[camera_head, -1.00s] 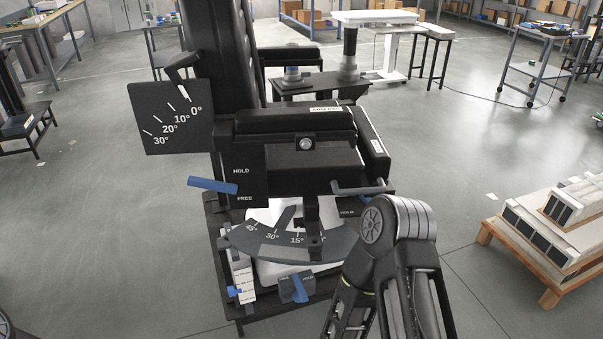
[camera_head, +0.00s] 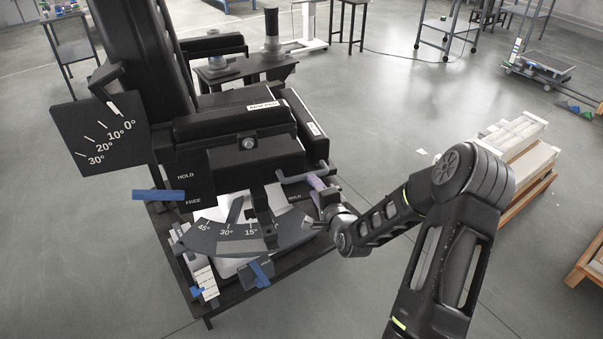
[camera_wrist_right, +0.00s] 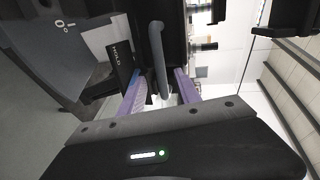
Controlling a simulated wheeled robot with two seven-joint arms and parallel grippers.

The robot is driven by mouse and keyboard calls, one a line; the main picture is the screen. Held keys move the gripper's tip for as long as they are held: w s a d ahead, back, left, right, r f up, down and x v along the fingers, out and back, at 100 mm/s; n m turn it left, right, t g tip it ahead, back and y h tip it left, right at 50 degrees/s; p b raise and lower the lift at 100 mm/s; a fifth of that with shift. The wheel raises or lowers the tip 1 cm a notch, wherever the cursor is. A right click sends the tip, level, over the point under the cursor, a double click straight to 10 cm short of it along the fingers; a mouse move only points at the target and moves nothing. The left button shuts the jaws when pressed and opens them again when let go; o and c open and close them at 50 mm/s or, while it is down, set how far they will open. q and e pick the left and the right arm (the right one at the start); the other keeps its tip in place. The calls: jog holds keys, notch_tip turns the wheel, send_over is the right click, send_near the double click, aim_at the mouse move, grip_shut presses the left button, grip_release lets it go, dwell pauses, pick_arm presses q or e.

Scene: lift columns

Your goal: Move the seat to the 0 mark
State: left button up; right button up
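The black seat (camera_head: 235,125) with its tall backrest (camera_head: 135,40) stands on a low dark base. Below it, a grey curved scale (camera_head: 205,237) reads 45°, 30° and 15°; a black pointer bracket (camera_head: 268,232) crosses it just right of the 15° label. A 0° label (camera_wrist_right: 65,24) shows in the right wrist view. A grey bar handle (camera_head: 302,175) is on the seat's front right; it also shows in the right wrist view (camera_wrist_right: 158,60). My right gripper (camera_head: 317,187) is open, its purple fingers either side of the handle with visible gaps. My left gripper is out of view.
A second dial (camera_head: 98,138) beside the backrest runs from 0° to 30°. A blue lever (camera_head: 158,195) sits near FREE; another blue lever (camera_head: 260,274) is low on the base. A pallet with boxes (camera_head: 520,165) stands right. The floor in front is clear.

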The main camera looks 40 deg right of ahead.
jog(key=shift+s+d+m, duration=0.1)
jog(key=shift+s+m, duration=0.05)
jog(key=shift+m, duration=0.25)
jog(key=shift+p+x, duration=0.75)
jog(key=shift+x, duration=3.2)
jog(key=shift+r, duration=0.1)
jog(key=shift+c, duration=0.2)
grip_shut()
